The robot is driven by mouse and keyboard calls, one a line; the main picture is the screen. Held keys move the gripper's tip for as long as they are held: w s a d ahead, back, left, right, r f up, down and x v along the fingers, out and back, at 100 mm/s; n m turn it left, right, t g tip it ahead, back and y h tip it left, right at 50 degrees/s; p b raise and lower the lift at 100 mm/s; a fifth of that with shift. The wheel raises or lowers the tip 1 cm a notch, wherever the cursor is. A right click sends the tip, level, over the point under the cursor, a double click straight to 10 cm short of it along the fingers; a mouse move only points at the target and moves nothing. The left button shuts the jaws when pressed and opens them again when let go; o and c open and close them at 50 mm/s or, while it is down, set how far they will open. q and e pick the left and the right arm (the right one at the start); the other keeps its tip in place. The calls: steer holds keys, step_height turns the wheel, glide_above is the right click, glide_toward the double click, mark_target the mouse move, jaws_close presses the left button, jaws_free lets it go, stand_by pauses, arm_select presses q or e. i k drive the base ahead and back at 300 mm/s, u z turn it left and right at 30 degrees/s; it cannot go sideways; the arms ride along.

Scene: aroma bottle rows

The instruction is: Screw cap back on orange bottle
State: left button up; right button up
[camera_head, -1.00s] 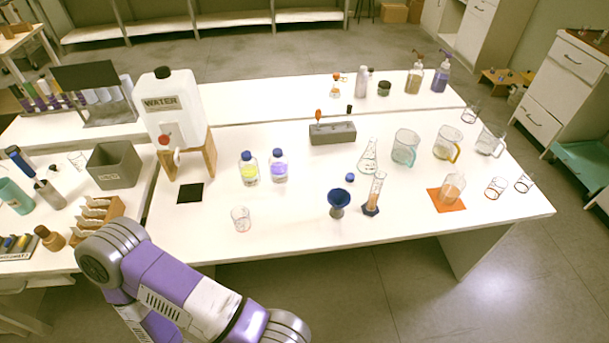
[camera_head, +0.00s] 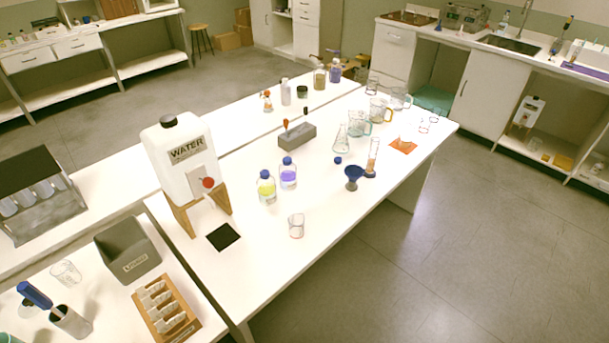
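No bottle in view is plainly orange. A small vessel with orange parts (camera_head: 267,101) stands on the far bench, too small to make out. A loose blue cap (camera_head: 338,160) lies on the near table, behind the blue funnel (camera_head: 354,176). A yellow-liquid bottle (camera_head: 266,187) and a purple-liquid bottle (camera_head: 288,174) stand upright with blue caps on. An orange mat (camera_head: 408,150) at the table's right end bears a clear vessel. Neither of my grippers is in view.
The water tank (camera_head: 180,160) stands on a wooden stand at the left. A grey block (camera_head: 297,136), a small beaker (camera_head: 297,226), a graduated cylinder (camera_head: 373,155) and several glass vessels stand on the table. A grey bin (camera_head: 128,251) is at lower left.

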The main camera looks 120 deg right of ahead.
mark_target(405, 138)
steer(key=i, duration=0.4)
steer(key=z, duration=5.1)
steer(key=i, duration=0.85)
